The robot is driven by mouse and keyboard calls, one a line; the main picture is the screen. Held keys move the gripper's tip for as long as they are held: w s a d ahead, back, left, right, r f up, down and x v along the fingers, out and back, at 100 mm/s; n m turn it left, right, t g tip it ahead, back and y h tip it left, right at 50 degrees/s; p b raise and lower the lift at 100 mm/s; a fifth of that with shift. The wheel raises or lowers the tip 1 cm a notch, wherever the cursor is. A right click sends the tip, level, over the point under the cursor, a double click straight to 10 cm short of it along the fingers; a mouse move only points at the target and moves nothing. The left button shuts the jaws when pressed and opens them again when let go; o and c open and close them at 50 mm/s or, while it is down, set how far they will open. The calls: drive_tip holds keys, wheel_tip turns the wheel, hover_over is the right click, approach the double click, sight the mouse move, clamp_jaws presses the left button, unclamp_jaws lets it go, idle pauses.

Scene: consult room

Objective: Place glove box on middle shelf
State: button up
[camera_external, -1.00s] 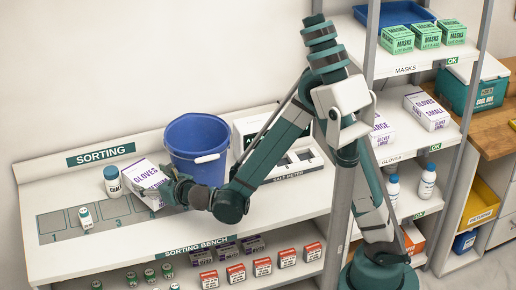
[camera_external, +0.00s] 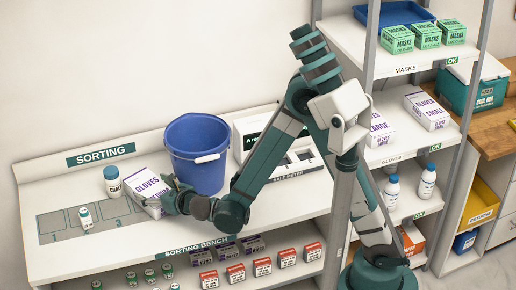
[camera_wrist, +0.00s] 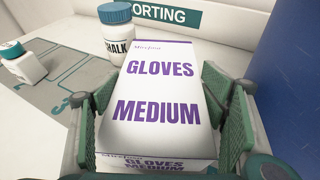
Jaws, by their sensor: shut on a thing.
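The glove box (camera_external: 146,188), white with purple "GLOVES MEDIUM" lettering, is at the sorting bench's right-hand numbered squares. My gripper (camera_external: 168,197) is shut on it. In the wrist view, the green fingers (camera_wrist: 160,98) press on both sides of the box (camera_wrist: 155,75). I cannot tell whether its underside touches the bench. The middle shelf (camera_external: 410,141) of the rack at right, labelled for gloves, holds a LARGE glove box (camera_external: 379,131) and a SMALL glove box (camera_external: 428,110), with a gap between them.
A blue bucket (camera_external: 196,150) stands close right of the held box. A chalk bottle (camera_external: 113,182) is just behind it, and a small white bottle (camera_external: 86,219) is to the left. Mask boxes (camera_external: 426,36) fill part of the shelf above. A rack post (camera_external: 369,45) stands at the shelf's left.

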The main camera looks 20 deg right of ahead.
drive_tip(key=o, duration=0.9)
drive_tip(key=shift+f, duration=0.1)
drive_tip(key=shift+c, duration=0.2)
drive_tip(key=shift+o, duration=0.5)
drive_tip(key=shift+r, duration=0.2)
drive_tip(key=shift+p+v, duration=0.9)
drive_tip(key=shift+v, duration=2.9)
drive_tip(key=shift+o, duration=0.2)
